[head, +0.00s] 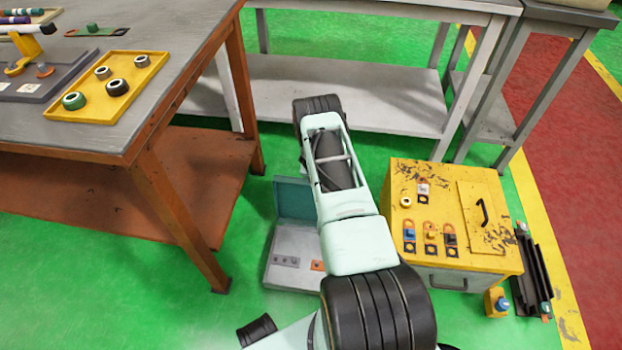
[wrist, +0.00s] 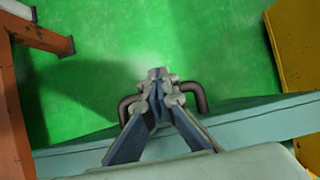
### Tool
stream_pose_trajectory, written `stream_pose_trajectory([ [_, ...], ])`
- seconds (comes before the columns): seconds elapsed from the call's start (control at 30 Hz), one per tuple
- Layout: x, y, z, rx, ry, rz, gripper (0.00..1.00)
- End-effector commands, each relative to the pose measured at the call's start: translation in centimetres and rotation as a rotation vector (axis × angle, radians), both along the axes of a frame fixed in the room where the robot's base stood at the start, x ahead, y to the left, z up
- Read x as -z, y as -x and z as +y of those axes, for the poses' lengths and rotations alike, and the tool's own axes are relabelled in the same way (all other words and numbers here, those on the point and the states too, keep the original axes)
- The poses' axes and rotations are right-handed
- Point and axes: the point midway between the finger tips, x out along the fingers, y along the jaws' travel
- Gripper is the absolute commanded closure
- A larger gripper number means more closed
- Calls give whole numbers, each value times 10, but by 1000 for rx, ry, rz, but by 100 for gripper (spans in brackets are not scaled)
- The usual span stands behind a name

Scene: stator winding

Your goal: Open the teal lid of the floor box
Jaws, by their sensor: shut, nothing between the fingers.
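The floor box (head: 283,272) stands on the green floor, partly hidden behind my arm in the head view. Its teal lid (head: 292,197) stands raised, roughly upright, at the box's back edge, and the pale inside shows. In the wrist view the teal lid (wrist: 240,127) crosses the lower part as a band seen nearly edge-on. A dark handle (wrist: 202,97) sticks out from its far side. My gripper (wrist: 157,76) is shut and empty, its fingers reaching over the lid between the handle's two legs. Whether it touches the handle is unclear. The arm hides the fingers in the head view.
Inside the box lie a grey part (head: 286,261) and an orange part (head: 317,266). A yellow cabinet (head: 440,185) stands close on the right. An orange-legged workbench (head: 170,205) stands on the left. Green floor is clear in front of the bench.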

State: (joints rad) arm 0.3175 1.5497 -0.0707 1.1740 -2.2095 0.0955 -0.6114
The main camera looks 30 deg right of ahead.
Motion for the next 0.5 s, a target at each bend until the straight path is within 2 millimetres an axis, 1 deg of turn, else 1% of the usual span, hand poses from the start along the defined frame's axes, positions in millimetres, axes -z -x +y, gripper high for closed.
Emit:
stream_pose_trajectory([
  [0.03, 8, 6, 1, 1, -9, 12, 100],
  [0.23, 8, 6, -6, 0, -7, 11, 100],
  [0.5, 6, 4, -9, 1, -3, 7, 100],
])
